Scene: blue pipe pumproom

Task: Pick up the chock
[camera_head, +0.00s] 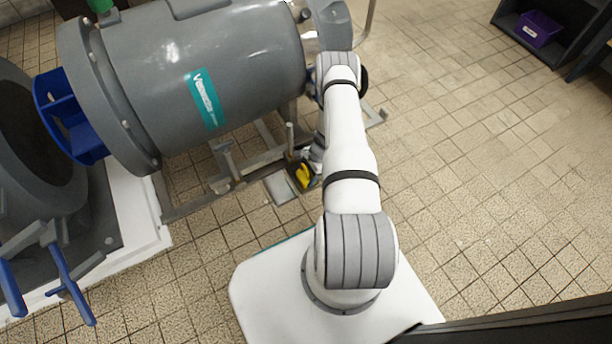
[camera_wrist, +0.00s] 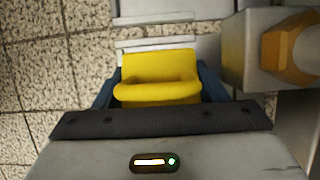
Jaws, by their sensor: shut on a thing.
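The yellow chock (camera_wrist: 160,78) is between the two dark fingers of my gripper (camera_wrist: 158,84) in the wrist view. The fingers touch it on its left and right sides, so my gripper is shut on it. In the head view the chock (camera_head: 303,175) shows as a small yellow patch by the metal frame under the grey tank. My gripper is largely hidden there by my arm. I cannot tell whether the chock touches the floor.
The big grey tank (camera_head: 215,70) lies on a metal frame (camera_head: 200,205) at the left. A grey post with an orange part (camera_wrist: 290,48) stands close to the right in the wrist view. A purple bin (camera_head: 538,29) sits on a dark shelf. Tiled floor (camera_head: 470,170) is clear at right.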

